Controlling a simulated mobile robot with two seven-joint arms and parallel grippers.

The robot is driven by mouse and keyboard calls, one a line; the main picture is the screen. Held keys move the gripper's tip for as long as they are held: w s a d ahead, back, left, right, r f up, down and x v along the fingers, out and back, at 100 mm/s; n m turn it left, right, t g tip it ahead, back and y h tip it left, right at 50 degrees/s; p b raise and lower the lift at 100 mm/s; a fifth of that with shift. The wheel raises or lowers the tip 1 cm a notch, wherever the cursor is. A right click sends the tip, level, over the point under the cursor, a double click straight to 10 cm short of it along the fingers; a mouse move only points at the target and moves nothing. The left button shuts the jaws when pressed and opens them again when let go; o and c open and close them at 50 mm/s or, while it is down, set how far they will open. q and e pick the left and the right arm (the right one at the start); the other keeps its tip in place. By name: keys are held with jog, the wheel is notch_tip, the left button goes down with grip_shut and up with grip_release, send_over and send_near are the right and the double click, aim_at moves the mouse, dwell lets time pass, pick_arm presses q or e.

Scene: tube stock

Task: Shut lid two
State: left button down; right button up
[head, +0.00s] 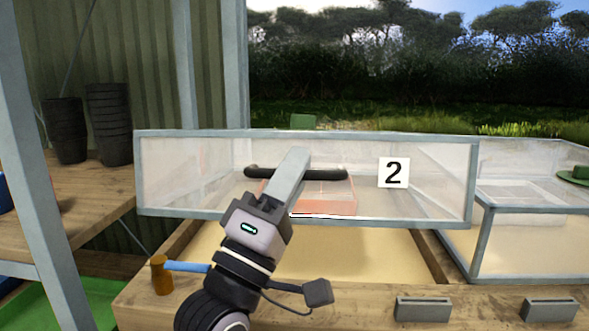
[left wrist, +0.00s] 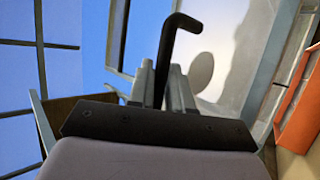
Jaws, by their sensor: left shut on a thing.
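Lid two (head: 215,195) is a clear panel in a grey frame with a white "2" sign (head: 393,172). It stands raised and tilted over a wooden box (head: 210,305) with a sandy floor (head: 330,262). My left gripper (head: 290,178) is shut on the lid's black handle (head: 333,173), near the handle's middle. In the left wrist view the fingers (left wrist: 162,88) close around the black handle (left wrist: 176,32). The gripper hides part of the handle and the lid. My right gripper is out of view.
A reddish tray (head: 335,207) shows through the lid. A mallet (head: 160,275) with a blue handle lies at the box's front left corner. Grey brackets (head: 423,309) sit along the front edge. A neighbouring clear lid (head: 530,245) stands right, with a green hat (head: 575,175). Black pots (head: 108,125) stand left.

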pick_arm(q)
jog(key=shift+s+f+h+b, duration=0.2)
jog(key=shift+f+h+b, duration=0.15)
jog(key=shift+f, duration=0.4)
jog(key=c, duration=1.4)
grip_release()
jog(key=v, duration=0.7)
jog(key=shift+s, duration=0.1)
